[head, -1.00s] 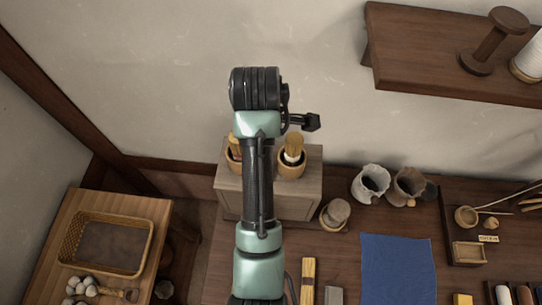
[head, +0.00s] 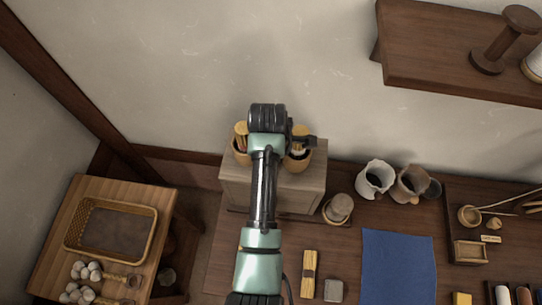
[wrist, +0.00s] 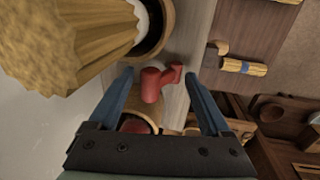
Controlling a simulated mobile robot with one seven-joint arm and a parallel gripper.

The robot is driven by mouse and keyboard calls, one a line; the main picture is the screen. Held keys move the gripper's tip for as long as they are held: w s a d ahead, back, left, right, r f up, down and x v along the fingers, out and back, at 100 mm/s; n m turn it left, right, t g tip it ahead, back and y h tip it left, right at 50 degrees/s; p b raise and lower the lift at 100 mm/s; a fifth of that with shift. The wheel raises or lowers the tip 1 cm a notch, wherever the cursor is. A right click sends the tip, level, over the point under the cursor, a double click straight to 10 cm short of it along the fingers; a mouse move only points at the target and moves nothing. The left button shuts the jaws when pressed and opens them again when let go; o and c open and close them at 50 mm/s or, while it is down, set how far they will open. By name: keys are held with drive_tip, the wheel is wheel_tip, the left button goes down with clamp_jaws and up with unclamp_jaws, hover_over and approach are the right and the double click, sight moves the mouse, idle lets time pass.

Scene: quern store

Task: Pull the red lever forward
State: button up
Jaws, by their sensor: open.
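The red lever (wrist: 153,84) shows in the wrist view as a short red post with a bent arm, on or near the pale wooden surface of the box. My gripper (wrist: 158,74) is open, with one blue finger on each side of the lever. I cannot tell whether either finger touches it. A dark red rounded part (wrist: 136,125) shows lower down, partly hidden by my gripper. In the head view my arm covers the middle of the wooden box (head: 298,188), and the lever and my fingers are hidden there.
Pots with brushes stand on the box on both sides of my arm; the right one (head: 299,161) is partly covered. A large bristle brush (wrist: 70,40) is close by in the wrist view. A wall shelf (head: 440,60) is upper right.

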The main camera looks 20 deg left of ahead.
drive_tip(key=shift+s, duration=0.1)
clamp_jaws()
drive_tip(key=shift+s, duration=0.1)
idle(0.3)
drive_tip(key=shift+s+d+t+y, duration=0.25)
drive_tip(key=shift+s+t+y, duration=0.35)
drive_tip(key=shift+t, duration=0.8)
drive_tip(key=t+b, duration=0.1)
drive_tip(key=s+t, duration=0.1)
drive_tip(key=shift+s+d+f+t+b, duration=0.1)
drive_tip(key=shift+f+t+b, duration=0.25)
drive_tip(key=shift+t, duration=0.05)
drive_tip(key=shift+s+d+f+t+y+b, duration=0.1)
drive_tip(key=shift+s+t+y+b, duration=0.3)
drive_tip(key=shift+t+b, duration=0.6)
drive_tip(key=t+y+b, duration=0.1)
drive_tip(key=t+b, duration=0.1)
drive_tip(key=b, duration=0.2)
drive_tip(key=shift+s+d+t+b, duration=0.1)
drive_tip(key=shift+s+t+b, duration=0.05)
drive_tip(key=shift+t+b, duration=0.2)
drive_tip(key=shift+s+t+b, duration=0.15)
drive_tip(key=shift+t+b, duration=0.4)
drive_tip(key=shift+b, duration=0.6)
